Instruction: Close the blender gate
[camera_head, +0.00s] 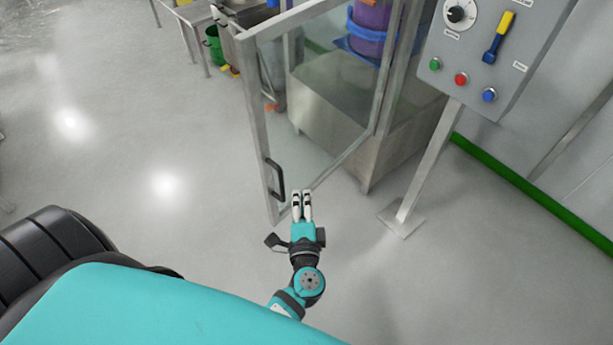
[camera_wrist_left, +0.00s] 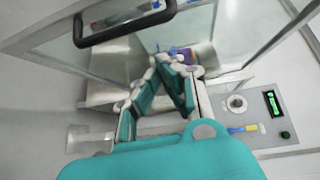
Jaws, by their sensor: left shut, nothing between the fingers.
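The blender gate (camera_head: 258,125) is a clear panel in a metal frame, standing open at the centre of the head view. Its black bar handle (camera_head: 276,180) is on the lower part of the near post. My left gripper (camera_head: 302,192) appears just right of the handle in the head view, shut and empty, fingers pointing up the picture. In the left wrist view the handle (camera_wrist_left: 125,22) shows at the top, beyond the fingertips (camera_wrist_left: 165,60) of my left gripper, and is not held. The gate frame (camera_wrist_left: 60,28) runs across the upper left there. My right gripper is not in view.
A grey control panel (camera_head: 476,60) with coloured buttons stands at the right on a metal post (camera_head: 430,165). A steel cabinet (camera_head: 330,100) is seen through the gate. A green rail (camera_head: 530,188) runs along the right wall. The floor (camera_head: 130,130) at left is clear.

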